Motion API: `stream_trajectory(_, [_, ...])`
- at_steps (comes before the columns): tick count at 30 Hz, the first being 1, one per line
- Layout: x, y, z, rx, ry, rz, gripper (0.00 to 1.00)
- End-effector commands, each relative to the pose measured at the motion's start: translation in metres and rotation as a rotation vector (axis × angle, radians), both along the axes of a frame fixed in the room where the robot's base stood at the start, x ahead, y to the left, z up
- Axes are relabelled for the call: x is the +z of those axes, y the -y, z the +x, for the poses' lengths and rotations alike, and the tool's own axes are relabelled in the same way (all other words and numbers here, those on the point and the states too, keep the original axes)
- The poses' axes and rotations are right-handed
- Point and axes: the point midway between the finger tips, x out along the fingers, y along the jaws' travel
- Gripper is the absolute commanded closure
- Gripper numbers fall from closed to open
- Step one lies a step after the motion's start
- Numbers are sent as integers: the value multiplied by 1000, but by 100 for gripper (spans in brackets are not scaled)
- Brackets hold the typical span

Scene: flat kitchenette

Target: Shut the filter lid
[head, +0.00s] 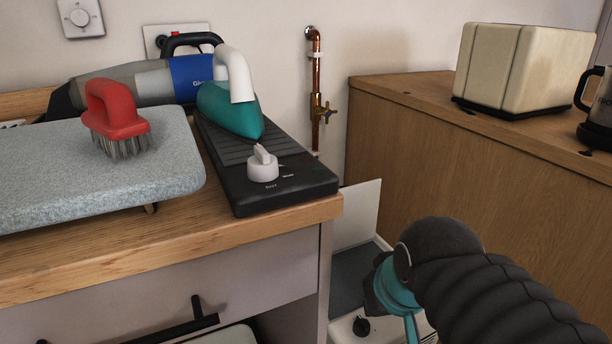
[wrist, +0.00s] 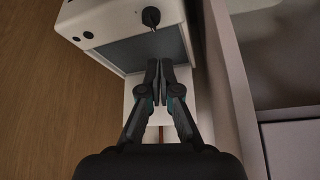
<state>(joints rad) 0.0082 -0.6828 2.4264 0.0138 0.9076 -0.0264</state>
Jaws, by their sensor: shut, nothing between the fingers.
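The filter lid (head: 359,214) is a flat white panel standing raised at the far edge of a white box (head: 342,328). The box has a dark grey recessed top and a black knob (head: 361,326). The box also shows at the top of the wrist view (wrist: 105,18), with the pale lid panel (wrist: 132,88) at its far edge, partly hidden by my fingers. My gripper (wrist: 161,68) is shut and empty, its tips over the edge between grey recess and lid in that view.
The box is in a gap between the wooden counter (head: 120,262) and a wooden cabinet (head: 440,160). A drawer handle (head: 180,330) sticks out at the left. A copper pipe with a valve (head: 320,108) runs down the wall behind.

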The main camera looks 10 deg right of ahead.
Motion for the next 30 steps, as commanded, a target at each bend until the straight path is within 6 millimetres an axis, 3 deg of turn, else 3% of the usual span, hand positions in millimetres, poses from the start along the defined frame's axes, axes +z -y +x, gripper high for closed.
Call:
stream_trajectory(9, [75, -4, 120, 94, -7, 2, 100])
stream_trajectory(15, [103, -2, 205, 156, -6, 3, 100])
stream_trajectory(24, [113, 6, 319, 240, 4, 4, 100])
stream_trajectory(30, [110, 9, 355, 272, 10, 6, 100])
